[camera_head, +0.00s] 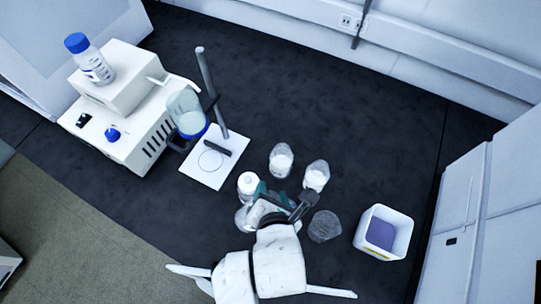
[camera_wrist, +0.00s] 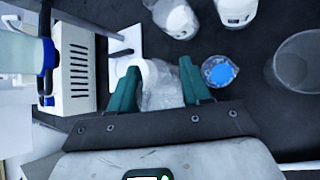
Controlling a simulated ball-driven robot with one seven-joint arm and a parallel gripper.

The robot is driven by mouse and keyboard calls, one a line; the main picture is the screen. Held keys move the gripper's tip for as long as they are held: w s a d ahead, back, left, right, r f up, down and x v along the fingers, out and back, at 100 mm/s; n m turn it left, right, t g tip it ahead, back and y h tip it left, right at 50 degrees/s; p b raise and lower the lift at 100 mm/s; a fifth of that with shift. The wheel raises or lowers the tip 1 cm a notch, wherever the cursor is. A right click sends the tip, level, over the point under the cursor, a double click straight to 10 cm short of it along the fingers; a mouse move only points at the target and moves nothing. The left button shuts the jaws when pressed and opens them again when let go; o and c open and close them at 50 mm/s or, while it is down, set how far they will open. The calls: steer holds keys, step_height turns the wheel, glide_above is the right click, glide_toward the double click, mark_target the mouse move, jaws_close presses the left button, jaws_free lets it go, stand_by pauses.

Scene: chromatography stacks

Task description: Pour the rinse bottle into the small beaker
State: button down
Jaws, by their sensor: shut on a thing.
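My gripper (camera_wrist: 160,88) is shut on a clear bottle with a white top, the rinse bottle (camera_wrist: 165,95), its teal fingers on either side of it. In the head view, my gripper (camera_head: 276,196) partly hides the bottle; its white top (camera_head: 248,182) shows to the left of the fingers. Whether it is upright or tilted is hard to tell. In the wrist view, a small beaker (camera_wrist: 220,73) with a blue disc in it stands just right of the right finger, apart from the bottle. I cannot make it out in the head view.
A larger empty-looking beaker (camera_head: 324,226) stands right of my gripper. Two flasks with white contents (camera_head: 281,160) (camera_head: 316,176) stand behind. A white bin (camera_head: 372,250) is at right. A clamp stand (camera_head: 206,75) and white instrument stack (camera_head: 120,130) are at left. The dark bench behind is clear.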

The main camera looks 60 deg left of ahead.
steer(key=shift+p, duration=0.3)
steer(key=shift+f+g+p, duration=0.15)
steer(key=shift+g+p, duration=0.15)
steer(key=shift+f+m, duration=0.1)
steer(key=shift+m, duration=0.2)
steer(key=shift+w+f+g, duration=0.1)
steer(key=shift+g, duration=0.2)
steer(key=shift+f, duration=0.15)
steer(key=shift+g+p, duration=0.3)
steer(key=shift+f+m+g+y, duration=0.3)
steer(key=shift+f+m, duration=0.05)
steer(key=shift+m, duration=0.05)
